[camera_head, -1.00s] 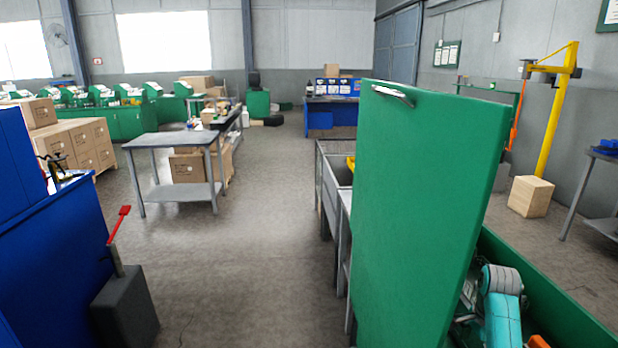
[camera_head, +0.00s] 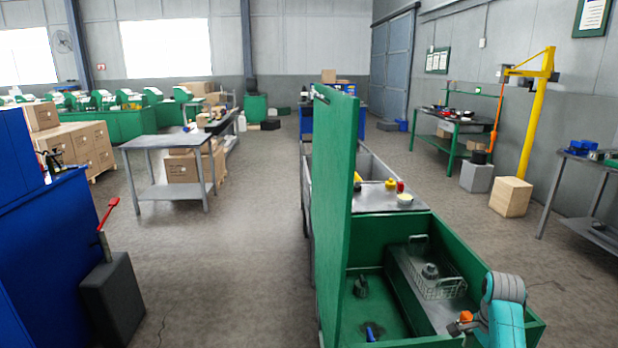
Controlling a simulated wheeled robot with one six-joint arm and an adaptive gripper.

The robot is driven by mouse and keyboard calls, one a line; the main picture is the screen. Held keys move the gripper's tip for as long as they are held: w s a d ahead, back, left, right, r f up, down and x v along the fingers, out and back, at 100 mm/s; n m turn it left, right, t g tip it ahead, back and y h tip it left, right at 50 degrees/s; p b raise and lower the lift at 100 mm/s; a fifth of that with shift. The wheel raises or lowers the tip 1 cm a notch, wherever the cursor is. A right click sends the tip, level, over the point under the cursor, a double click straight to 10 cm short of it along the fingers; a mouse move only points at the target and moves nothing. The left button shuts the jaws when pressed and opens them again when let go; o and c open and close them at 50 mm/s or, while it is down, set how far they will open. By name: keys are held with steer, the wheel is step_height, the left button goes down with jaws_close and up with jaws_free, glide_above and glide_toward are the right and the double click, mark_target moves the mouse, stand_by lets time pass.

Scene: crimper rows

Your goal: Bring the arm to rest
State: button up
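My arm (camera_head: 505,312), teal with a grey joint cover, rises at the lower right in front of the green chest's right end. A small orange part (camera_head: 466,316) shows beside it; I cannot tell what it belongs to. No gripper fingers can be made out. The green chest (camera_head: 455,225) is open. Its tall green lid (camera_head: 331,200) stands upright along the left side, seen nearly edge-on.
Inside the chest are a wire basket (camera_head: 440,288) and a small blue item (camera_head: 370,333). A metal sink bench (camera_head: 350,197) stands behind. A blue cabinet (camera_head: 50,260) and dark block (camera_head: 112,300) are at left. The middle floor is clear.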

steer(key=s+a+f+n+t, duration=0.2)
steer(key=s+a+f, duration=0.2)
steer(key=f, duration=0.3)
steer(key=s+a+f+n+t+h, duration=0.1)
steer(key=s+a+f+n, duration=0.1)
steer(key=s+a+f, duration=0.4)
steer(key=s+a+f+n+t, duration=0.2)
steer(key=s+a+f, duration=0.1)
steer(key=f, duration=0.5)
steer(key=s+a+f+n+t, duration=0.2)
steer(key=s+a, duration=0.3)
steer(key=s, duration=0.4)
steer(key=s+a+r+n+t, duration=0.2)
steer(key=s+a+r+n, duration=0.15)
steer(key=s, duration=0.55)
steer(key=s+a+r+n+t, duration=0.2)
steer(key=s+r+n+t, duration=0.1)
steer(key=s+r, duration=0.6)
steer(key=s+a+r+n+t+y, duration=0.1)
steer(key=s+a+r+n+t, duration=0.1)
steer(key=s+r, duration=0.8)
step_height(320, 180, up, 5)
steer(key=shift+a+r+n+t, duration=0.15)
steer(key=shift+a+n+t, duration=0.25)
steer(key=shift+a+n, duration=0.2)
